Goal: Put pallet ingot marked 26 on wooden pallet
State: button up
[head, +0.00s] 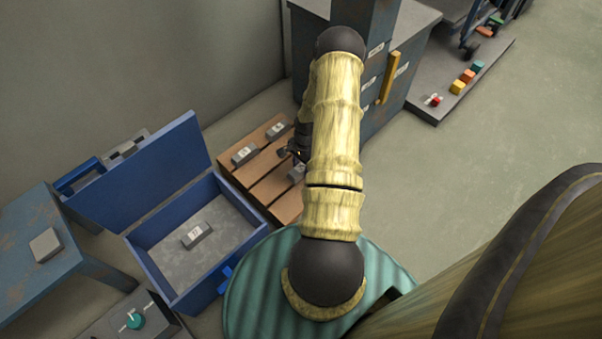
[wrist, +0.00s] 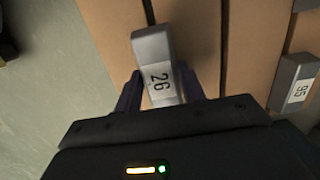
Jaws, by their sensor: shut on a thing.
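The grey ingot marked 26 (wrist: 155,62) is between my gripper's (wrist: 160,92) two fingers in the wrist view, and the jaws are shut on it. It is over the brown planks of the wooden pallet (wrist: 110,22); I cannot tell whether it touches them. In the head view the wooden pallet (head: 284,207) lies on the floor beside the blue box, and my arm hides part of it. My gripper (head: 292,153) shows as a dark shape above the pallet there.
Another ingot, marked 95 (wrist: 294,85), lies on the pallet to the right in the wrist view. Further ingots (head: 245,154) lie on it in the head view. An open blue box (head: 163,262) holds one ingot (head: 197,235). A blue cabinet (head: 376,97) stands behind the pallet.

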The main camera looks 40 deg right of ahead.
aim_at(302, 172)
notch_tip(302, 172, down, 4)
jog(key=shift+r+b, duration=0.1)
jog(key=shift+b, duration=1.15)
jog(key=o, duration=1.3)
jog(key=r+p, duration=0.2)
jog(key=r, duration=0.2)
jog(key=d+r+p, duration=0.1)
jog(key=r+p, duration=0.1)
jog(key=r, duration=0.2)
jog(key=r+p, duration=0.2)
jog(key=r, duration=0.2)
jog(key=shift+w+d, duration=0.1)
jog(key=shift+d, duration=0.1)
jog(key=shift+d, duration=0.1)
